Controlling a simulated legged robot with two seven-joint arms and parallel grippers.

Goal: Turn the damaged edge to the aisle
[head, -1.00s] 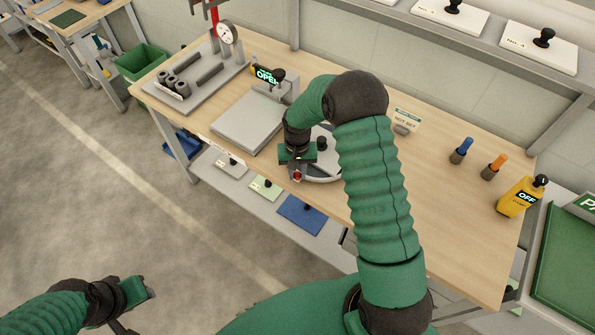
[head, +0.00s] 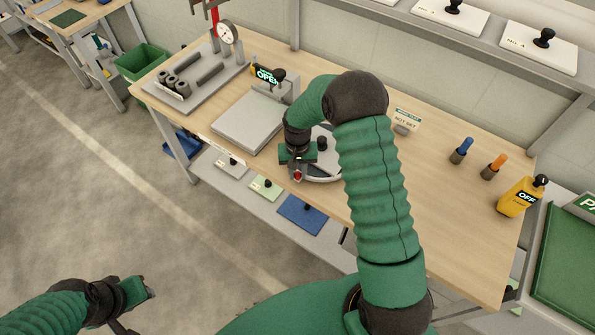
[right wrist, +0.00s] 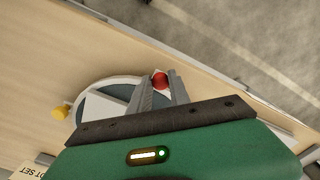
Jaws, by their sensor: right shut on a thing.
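A round turntable with a pale rim (head: 322,179) lies near the front edge of the workbench, partly hidden by my right arm. It also shows in the right wrist view (right wrist: 83,100), with a dark and white face. My right gripper (head: 297,172) is at its front rim, shut on a red knob (right wrist: 160,81). The red knob also shows in the head view (head: 297,177). A yellow knob (right wrist: 60,112) sits at another part of the rim in the wrist view. I cannot make out a damaged edge. My left gripper (head: 148,288) is low at the left, away from the bench; its jaws are unclear.
A grey plate (head: 248,120) with an "OPEN" display (head: 266,75) stands left of the turntable. A "NOT SET" sign (head: 406,118), blue (head: 465,145) and orange (head: 497,162) handles and a yellow "OFF" device (head: 520,197) are to the right. The bench's right front is clear.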

